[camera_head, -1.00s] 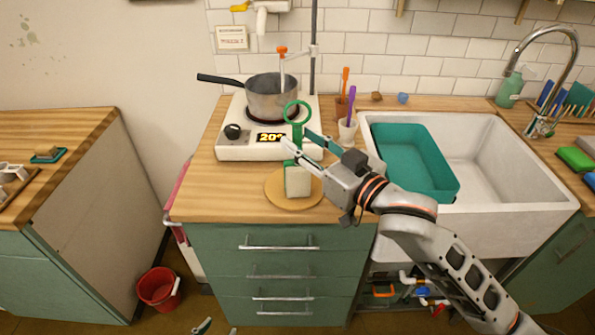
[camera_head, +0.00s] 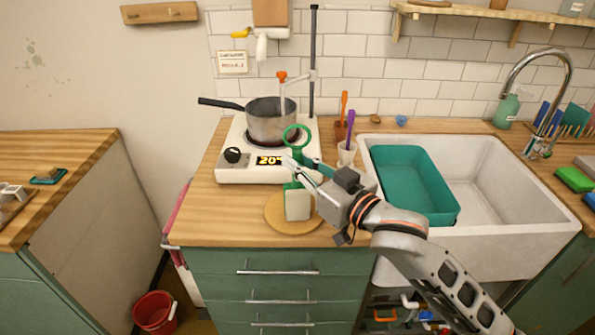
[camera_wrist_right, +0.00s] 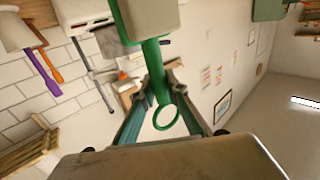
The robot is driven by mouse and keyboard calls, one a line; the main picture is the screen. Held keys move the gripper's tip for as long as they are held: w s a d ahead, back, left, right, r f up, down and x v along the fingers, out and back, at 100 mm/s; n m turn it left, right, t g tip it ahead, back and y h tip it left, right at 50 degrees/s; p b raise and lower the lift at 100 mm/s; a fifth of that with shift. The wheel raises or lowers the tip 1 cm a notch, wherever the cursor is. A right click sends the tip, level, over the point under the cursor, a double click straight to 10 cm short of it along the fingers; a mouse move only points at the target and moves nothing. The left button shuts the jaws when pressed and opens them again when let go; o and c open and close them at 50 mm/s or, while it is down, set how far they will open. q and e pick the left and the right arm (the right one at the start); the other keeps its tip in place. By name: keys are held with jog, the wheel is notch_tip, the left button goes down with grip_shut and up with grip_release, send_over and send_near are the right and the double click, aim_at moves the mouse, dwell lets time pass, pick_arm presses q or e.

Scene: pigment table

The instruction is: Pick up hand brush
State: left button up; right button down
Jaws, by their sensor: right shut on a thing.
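The hand brush is green with a ring at the top of its handle and a pale block of bristles (camera_head: 298,204) at the bottom. It stands upright at the round wooden board (camera_head: 279,218); I cannot tell whether it touches the board. My right gripper (camera_head: 297,169) comes from the right and is shut on the green handle below the ring. In the right wrist view the brush's green handle (camera_wrist_right: 153,66) runs between the fingers (camera_wrist_right: 160,98), with the ring on the near side and the head beyond. My left gripper is not in view.
A hot plate (camera_head: 228,175) with a steel pot (camera_head: 271,124) stands just behind the brush. A pale cup (camera_head: 346,154) with a purple tool is to the right, near the sink (camera_head: 483,180) with its teal basin (camera_head: 400,165). The counter's left front (camera_head: 215,225) is clear.

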notch_tip(320, 180, up, 19)
jog(key=p, duration=0.4)
jog(key=shift+f, duration=0.2)
jog(key=shift+r, duration=0.65)
